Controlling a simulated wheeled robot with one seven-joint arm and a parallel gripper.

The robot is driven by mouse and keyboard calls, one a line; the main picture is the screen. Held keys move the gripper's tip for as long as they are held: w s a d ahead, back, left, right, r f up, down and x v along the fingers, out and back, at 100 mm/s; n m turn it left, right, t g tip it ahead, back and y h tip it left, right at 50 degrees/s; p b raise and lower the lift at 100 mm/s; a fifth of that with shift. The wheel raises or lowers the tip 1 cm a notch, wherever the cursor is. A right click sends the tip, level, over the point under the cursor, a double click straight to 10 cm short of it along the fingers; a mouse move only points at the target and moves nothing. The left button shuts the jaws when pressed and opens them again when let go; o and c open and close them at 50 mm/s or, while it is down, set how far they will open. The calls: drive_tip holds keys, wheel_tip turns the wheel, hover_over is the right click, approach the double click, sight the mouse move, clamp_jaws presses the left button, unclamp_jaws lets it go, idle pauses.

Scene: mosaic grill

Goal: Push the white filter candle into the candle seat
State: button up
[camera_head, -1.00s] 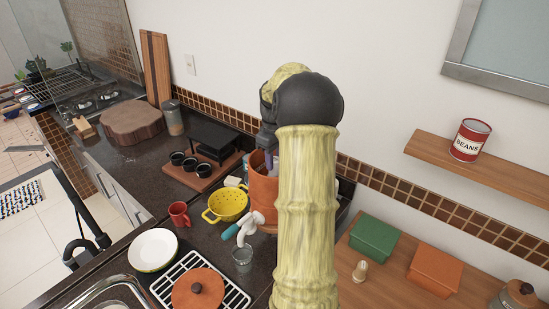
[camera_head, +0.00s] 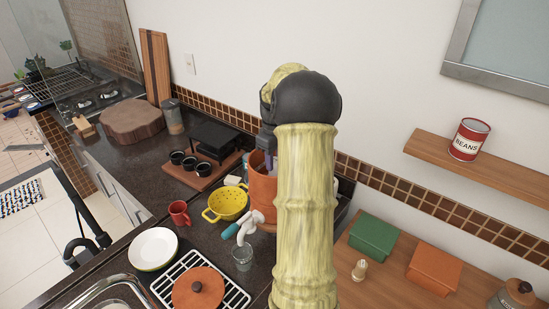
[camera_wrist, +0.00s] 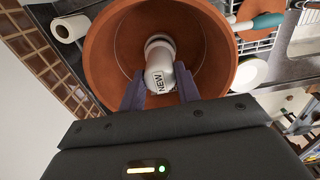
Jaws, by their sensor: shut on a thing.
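The white filter candle (camera_wrist: 159,70), marked "NEW", stands inside the round terracotta filter pot in the wrist view. My gripper (camera_wrist: 160,92) reaches down into the pot, its two purple fingers shut on the candle from both sides. The terracotta pot (camera_head: 262,195) shows in the head view partly behind my arm, and its rim also shows in the wrist view (camera_wrist: 97,50). A round white base shows around the candle's far end, but the candle seat itself cannot be made out. In the head view, my arm hides most of the gripper and the candle.
A yellow colander (camera_head: 228,203), a red mug (camera_head: 179,213), a glass (camera_head: 242,257) and a brush with a teal handle (camera_head: 230,231) stand left of the pot. The green box (camera_head: 373,237) and orange box (camera_head: 433,269) are to the right. A wall runs behind the pot.

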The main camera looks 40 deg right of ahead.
drive_tip(key=shift+s+f, duration=0.1)
drive_tip(key=shift+f, duration=0.95)
idle(2.5)
drive_tip(key=o, duration=1.6)
drive_tip(key=shift+r, duration=0.15)
drive_tip(key=shift+c, duration=0.2)
drive_tip(key=shift+r, duration=0.15)
drive_tip(key=shift+r+p, duration=3)
drive_tip(key=shift+r, duration=0.4)
wheel_tip(320, 180, up, 8)
drive_tip(key=p, duration=0.6)
drive_tip(key=shift+f, duration=0.1)
